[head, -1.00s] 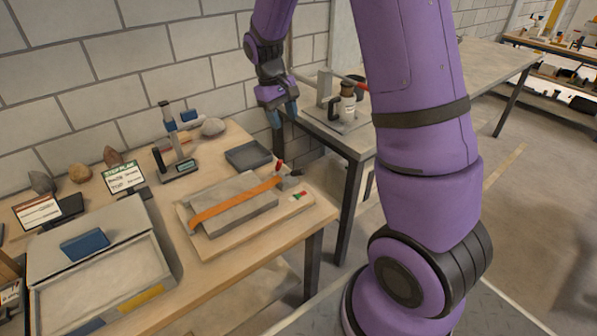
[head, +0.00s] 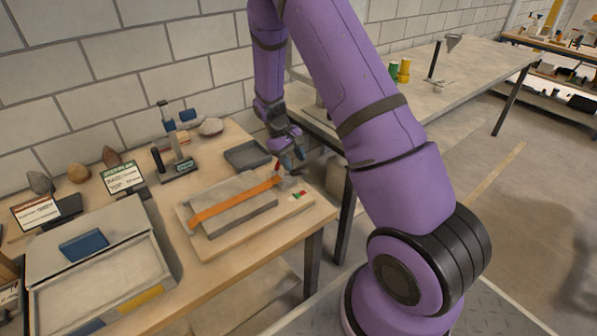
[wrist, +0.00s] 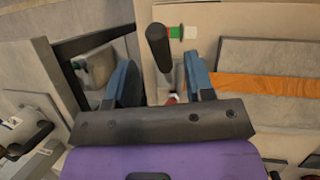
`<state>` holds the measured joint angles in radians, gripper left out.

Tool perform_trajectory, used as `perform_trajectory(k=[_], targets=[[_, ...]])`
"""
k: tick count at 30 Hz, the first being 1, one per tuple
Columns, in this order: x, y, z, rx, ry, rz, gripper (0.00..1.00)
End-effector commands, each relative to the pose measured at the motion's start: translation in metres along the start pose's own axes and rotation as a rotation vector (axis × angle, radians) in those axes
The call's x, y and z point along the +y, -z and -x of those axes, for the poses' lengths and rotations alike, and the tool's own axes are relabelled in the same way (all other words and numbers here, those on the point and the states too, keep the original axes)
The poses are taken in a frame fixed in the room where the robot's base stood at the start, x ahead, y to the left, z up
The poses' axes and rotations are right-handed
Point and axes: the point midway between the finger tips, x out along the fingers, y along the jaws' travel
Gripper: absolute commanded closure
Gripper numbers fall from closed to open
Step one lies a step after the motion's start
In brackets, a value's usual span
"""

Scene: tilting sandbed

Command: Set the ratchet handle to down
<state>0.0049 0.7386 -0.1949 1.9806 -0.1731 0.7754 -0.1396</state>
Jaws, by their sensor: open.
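The ratchet, with a red part (head: 277,167), sits at the right end of an orange strap (head: 235,203) that crosses a grey slab on a wooden board. In the head view my gripper (head: 291,161) hangs right at the ratchet and hides much of it. In the wrist view the black ratchet handle (wrist: 157,42) shows between and beyond the two blue fingertips of my open gripper (wrist: 161,75). A gap shows on each side of the handle, and I cannot tell if either finger touches it. The ratchet body is mostly hidden behind the gripper.
A green, white and red label (head: 299,195) lies on the board (head: 285,217) close to the ratchet. A dark tray (head: 247,155) stands behind the slab. A sand box (head: 95,285) fills the left of the table. Another table (head: 445,85) stands at the right.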

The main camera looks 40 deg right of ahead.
Motion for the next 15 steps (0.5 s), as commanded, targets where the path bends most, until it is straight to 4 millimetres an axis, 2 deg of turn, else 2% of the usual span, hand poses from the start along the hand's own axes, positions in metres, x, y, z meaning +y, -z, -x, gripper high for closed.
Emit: perform_trajectory(k=[1, 6, 15], targets=[[0.000, 0.000, -0.010, -0.004, 0.000, 0.000, 0.52], [0.000, 0.000, -0.032, -0.002, 0.000, 0.000, 0.52], [0.000, 0.000, -0.045, 0.000, 0.000, 0.000, 0.52]])
